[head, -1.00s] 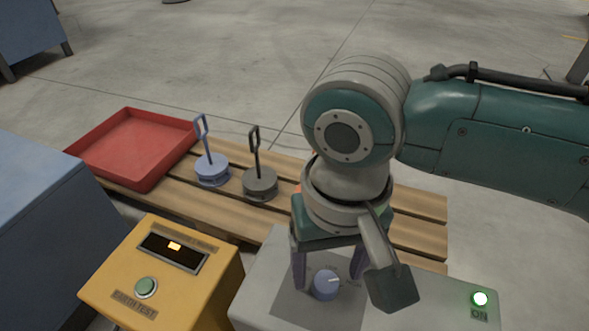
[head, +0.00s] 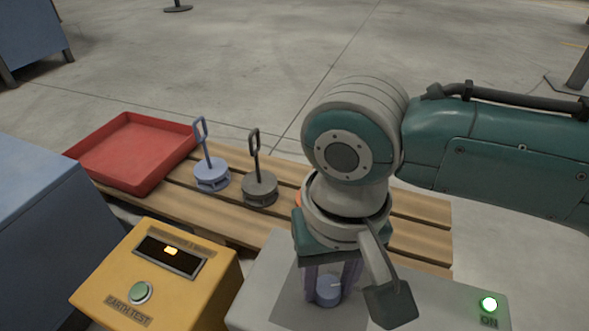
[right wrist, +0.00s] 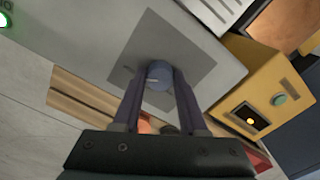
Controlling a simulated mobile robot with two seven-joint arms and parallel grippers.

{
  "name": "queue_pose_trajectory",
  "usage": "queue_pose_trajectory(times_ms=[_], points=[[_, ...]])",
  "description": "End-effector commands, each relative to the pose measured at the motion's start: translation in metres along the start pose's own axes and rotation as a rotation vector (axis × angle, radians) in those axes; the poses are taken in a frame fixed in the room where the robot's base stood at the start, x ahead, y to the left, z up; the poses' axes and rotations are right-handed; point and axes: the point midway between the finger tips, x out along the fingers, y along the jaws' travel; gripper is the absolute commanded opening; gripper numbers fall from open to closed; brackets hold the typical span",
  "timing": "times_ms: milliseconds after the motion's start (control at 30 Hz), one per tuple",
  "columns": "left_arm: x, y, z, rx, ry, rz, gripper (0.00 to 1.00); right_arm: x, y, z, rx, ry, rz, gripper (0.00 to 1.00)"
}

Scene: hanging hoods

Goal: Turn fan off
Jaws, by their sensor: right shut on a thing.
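The fan control is a blue-grey round knob (head: 328,291) on a dark square plate on top of a light grey box (head: 258,283). A green lamp (head: 489,304) marked ON is lit at the box's right end. My right gripper (head: 331,290) points down from above, its two fingers closed on the knob's sides. In the right wrist view the knob (right wrist: 159,74) sits between the fingertips (right wrist: 160,80), with a pale mark on its top. My left gripper is not in view.
A yellow box (head: 158,275) marked EARTH TEST, with a green button, stands left of the grey box. Behind, a wooden pallet (head: 420,240) bears a red tray (head: 128,150) and two handled discs, one blue (head: 211,174), one dark (head: 259,188). A blue cabinet (head: 40,230) stands left.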

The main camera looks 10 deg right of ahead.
Motion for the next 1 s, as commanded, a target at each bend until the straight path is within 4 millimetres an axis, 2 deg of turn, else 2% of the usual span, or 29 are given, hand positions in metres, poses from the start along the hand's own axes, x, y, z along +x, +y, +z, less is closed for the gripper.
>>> queue_pose_trajectory(times_ms=[67,433,667,800,1000], points=[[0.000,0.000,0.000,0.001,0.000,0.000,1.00,0.000,0.000,0.000,0.000,-0.001,0.001,0.00],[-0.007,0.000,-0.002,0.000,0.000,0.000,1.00,-0.002,0.000,0.001,-0.020,-0.003,0.001,0.00],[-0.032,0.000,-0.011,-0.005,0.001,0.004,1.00,-0.006,0.000,0.002,-0.122,-0.007,0.001,0.00],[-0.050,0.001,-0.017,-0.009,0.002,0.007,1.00,-0.006,0.000,0.002,-0.231,-0.007,0.002,0.00],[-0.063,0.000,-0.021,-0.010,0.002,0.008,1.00,-0.003,0.000,0.002,-0.418,-0.006,0.001,0.00]])
